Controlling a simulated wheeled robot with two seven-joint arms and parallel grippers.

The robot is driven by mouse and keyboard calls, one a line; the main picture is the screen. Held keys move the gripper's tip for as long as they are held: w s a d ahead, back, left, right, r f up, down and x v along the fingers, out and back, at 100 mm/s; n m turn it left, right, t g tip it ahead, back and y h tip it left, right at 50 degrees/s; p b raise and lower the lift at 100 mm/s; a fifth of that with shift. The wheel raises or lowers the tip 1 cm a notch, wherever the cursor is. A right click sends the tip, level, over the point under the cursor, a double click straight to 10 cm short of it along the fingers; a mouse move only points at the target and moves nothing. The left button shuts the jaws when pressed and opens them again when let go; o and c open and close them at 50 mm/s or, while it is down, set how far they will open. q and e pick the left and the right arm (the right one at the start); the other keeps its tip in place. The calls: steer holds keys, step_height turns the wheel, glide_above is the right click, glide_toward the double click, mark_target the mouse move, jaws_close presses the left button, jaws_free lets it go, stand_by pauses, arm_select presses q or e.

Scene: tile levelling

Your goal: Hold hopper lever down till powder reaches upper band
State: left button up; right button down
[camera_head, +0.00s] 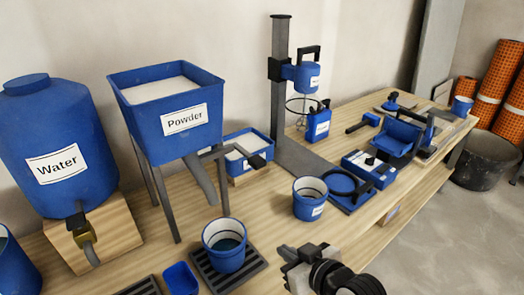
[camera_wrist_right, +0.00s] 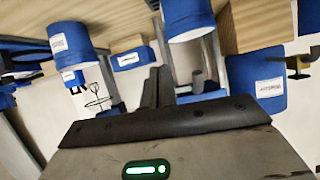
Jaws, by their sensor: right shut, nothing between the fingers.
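The blue hopper labelled Powder (camera_head: 165,110) stands on grey legs on the bench, filled with white powder. The grey spout (camera_head: 199,178) slants down above a blue bucket (camera_head: 224,256) on a slatted grate (camera_head: 203,269). The bucket has a white inner wall with dark bands and grey-blue contents; the exact level is hard to read. My right gripper (camera_head: 284,252) is shut and empty, right of the bucket and apart from the lever. Its fingers (camera_wrist_right: 157,85) show in the right wrist view. My left gripper is out of view.
A water tank (camera_head: 50,145) on a wooden block stands at left. A second bucket (camera_head: 309,198) and a mixer stand (camera_head: 281,100) are right of the hopper. A powder-filled tray (camera_head: 248,150) lies behind the lever. Several tools crowd the bench's far end.

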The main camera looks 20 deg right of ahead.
arm_select(q)
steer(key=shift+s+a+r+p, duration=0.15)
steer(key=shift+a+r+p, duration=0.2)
steer(key=shift+p, duration=0.75)
arm_select(e)
steer(key=w+d+r+t+y, duration=0.1)
steer(key=w+d+r, duration=0.1)
steer(key=w+r, duration=0.3)
steer(key=w+d+r+n+t, duration=0.1)
steer(key=w+r, duration=0.4)
steer(key=r, duration=0.7)
steer(key=shift+w+d+r+y, duration=0.3)
steer(key=shift+w+d+y, duration=0.1)
steer(key=shift+d, duration=0.15)
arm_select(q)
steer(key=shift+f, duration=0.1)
arm_select(e)
glide_toward(247, 154)
steer(key=w+r, duration=0.3)
steer(key=r, duration=0.1)
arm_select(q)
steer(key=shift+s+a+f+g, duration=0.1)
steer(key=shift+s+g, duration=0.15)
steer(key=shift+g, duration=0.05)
arm_select(e)
steer(key=f, duration=0.4)
steer(key=shift+a, duration=0.4)
steer(key=shift+f, duration=0.1)
